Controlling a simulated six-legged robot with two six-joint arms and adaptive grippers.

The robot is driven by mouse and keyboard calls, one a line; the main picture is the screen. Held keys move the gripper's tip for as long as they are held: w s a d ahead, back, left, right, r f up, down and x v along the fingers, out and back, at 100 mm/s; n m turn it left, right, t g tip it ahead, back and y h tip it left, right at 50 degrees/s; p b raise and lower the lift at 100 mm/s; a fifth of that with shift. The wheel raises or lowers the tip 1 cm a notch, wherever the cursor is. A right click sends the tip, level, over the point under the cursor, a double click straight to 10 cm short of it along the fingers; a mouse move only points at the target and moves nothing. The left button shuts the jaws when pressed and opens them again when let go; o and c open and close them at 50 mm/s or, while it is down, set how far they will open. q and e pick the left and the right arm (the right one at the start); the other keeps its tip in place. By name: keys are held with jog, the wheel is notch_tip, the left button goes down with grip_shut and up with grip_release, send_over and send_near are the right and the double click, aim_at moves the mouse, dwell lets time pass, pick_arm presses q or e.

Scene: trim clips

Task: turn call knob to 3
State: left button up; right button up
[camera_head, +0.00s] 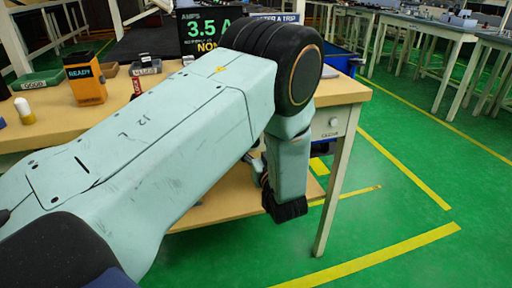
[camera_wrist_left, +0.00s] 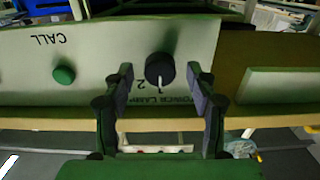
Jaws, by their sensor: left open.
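In the left wrist view, a pale panel (camera_wrist_left: 105,65) with upside-down lettering carries a black round knob (camera_wrist_left: 159,69) with a white pointer mark towards the picture's bottom. A green round button (camera_wrist_left: 64,74) is at left, beside the word CALL. My left gripper (camera_wrist_left: 159,71) is open, its fingers on either side of the knob; contact cannot be told. My right gripper is not in view.
The wooden bench (camera_head: 345,90) has an orange READY box (camera_head: 85,80), a green tray (camera_head: 38,80) and a white-and-yellow bottle (camera_head: 23,110) on top. A sign reading 3.5 A (camera_head: 203,33) stands at the back. Green floor (camera_head: 400,215) with yellow lines is clear at right.

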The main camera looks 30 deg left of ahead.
pick_arm(q)
jog(key=c, duration=1.1)
jog(key=shift+c, duration=0.2)
jog(key=m+p, duration=0.2)
jog(key=m, duration=0.1)
jog(key=shift+m+p, duration=0.3)
jog(key=m+p, duration=0.1)
jog(key=m, duration=0.2)
jog(key=shift+m+p, duration=0.3)
jog(key=shift+p, duration=0.1)
jog(key=m+p, duration=0.1)
jog(key=m, duration=0.3)
jog(key=shift+m+p, duration=0.3)
jog(key=m+p, duration=0.1)
jog(key=m, duration=0.3)
jog(key=shift+f, duration=0.1)
jog(key=shift+m, duration=0.3)
